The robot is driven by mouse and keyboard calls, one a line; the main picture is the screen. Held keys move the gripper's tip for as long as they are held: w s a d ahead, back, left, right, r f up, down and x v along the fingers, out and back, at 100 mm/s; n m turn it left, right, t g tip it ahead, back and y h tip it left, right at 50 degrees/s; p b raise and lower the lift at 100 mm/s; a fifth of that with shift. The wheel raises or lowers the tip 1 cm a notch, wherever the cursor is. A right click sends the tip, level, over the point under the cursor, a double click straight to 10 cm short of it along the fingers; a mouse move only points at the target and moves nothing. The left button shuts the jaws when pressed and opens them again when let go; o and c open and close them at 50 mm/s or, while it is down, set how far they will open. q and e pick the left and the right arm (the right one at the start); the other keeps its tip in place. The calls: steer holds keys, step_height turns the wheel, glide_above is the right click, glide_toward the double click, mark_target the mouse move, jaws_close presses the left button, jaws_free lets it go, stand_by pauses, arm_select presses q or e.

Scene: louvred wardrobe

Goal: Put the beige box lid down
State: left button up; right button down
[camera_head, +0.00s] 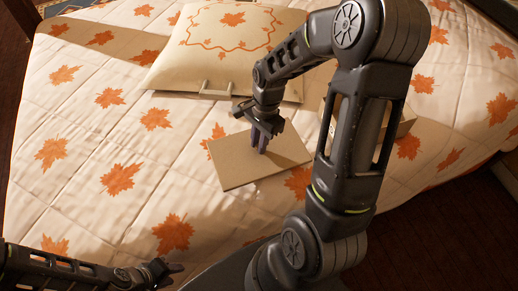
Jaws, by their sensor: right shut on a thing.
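The beige box lid (236,166) is a flat panel on or just above the quilt, in the middle of the head view. I cannot tell whether its underside touches the quilt. My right gripper (260,143) comes down from above and is shut on the lid near its middle; the fingers hide the spot they grip. My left gripper (170,268) is low at the left, apart from the lid; its finger gap is not clear.
The bed's quilt (100,140) has orange leaves. A pillow (205,50) lies behind the lid. A pale handle (217,88) shows at the pillow's front edge. A beige box (401,124) is partly hidden behind my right arm. The quilt left of the lid is clear.

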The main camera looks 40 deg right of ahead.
steer(key=shift+f, duration=1.85)
steer(key=shift+f, duration=0.1)
steer(key=c, duration=1.3)
jaws_free()
steer(key=r, duration=0.4)
steer(key=d+r, duration=0.1)
steer(key=r, duration=0.7)
steer(key=shift+d, duration=0.4)
